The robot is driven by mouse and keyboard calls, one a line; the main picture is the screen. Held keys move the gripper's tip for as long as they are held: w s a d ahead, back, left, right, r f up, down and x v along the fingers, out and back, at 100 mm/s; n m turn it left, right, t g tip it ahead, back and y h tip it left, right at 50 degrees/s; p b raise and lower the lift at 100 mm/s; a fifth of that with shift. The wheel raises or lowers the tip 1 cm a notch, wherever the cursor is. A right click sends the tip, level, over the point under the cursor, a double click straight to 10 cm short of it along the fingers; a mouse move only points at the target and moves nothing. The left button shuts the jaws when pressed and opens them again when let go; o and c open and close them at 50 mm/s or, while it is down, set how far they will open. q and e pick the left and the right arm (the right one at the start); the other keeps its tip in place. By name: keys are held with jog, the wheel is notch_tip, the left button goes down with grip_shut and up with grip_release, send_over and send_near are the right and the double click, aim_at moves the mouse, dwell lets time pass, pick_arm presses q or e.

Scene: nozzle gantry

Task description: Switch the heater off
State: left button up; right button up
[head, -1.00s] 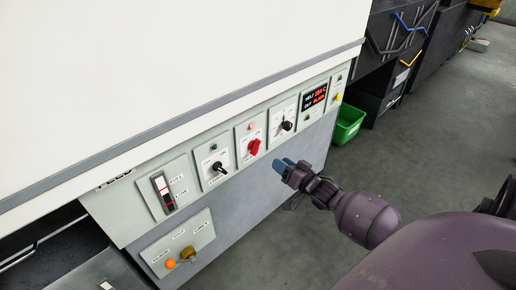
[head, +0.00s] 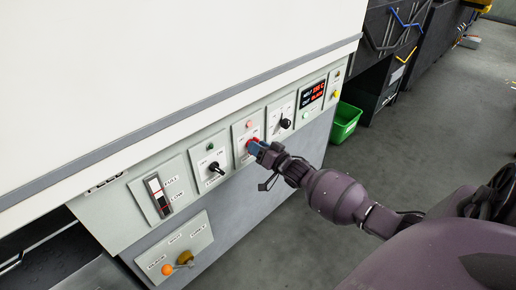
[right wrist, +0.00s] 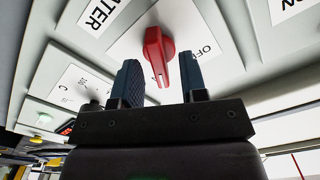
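The heater switch is a red rotary knob on a grey plate of the control panel. In the head view the knob (head: 248,141) is partly hidden behind my right gripper (head: 263,151). In the right wrist view the red knob (right wrist: 159,54) shows whole, with its handle pointing down the picture. The blue fingers of my right gripper (right wrist: 159,82) are apart, one on each side of the handle's end. I cannot tell whether they touch it. My left gripper is not in view.
A black-handled switch (head: 215,168) sits left of the heater plate and a black selector knob (head: 285,123) right of it. A red-digit display (head: 313,92) is farther right. A green bin (head: 345,121) stands on the floor.

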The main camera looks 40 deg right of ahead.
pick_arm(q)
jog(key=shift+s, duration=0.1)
pick_arm(e)
grip_shut()
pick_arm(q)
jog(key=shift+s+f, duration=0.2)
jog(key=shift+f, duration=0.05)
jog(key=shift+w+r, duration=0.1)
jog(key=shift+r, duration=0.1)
pick_arm(e)
jog(key=shift+r+n, duration=0.1)
jog(key=shift+n, duration=0.2)
pick_arm(q)
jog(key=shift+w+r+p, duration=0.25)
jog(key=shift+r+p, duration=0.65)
jog(key=shift+p, duration=0.1)
pick_arm(e)
jog(key=n, duration=1.1)
jog(key=shift+a, duration=0.3)
jog(key=shift+s+n, duration=0.1)
jog(key=shift+n, duration=0.2)
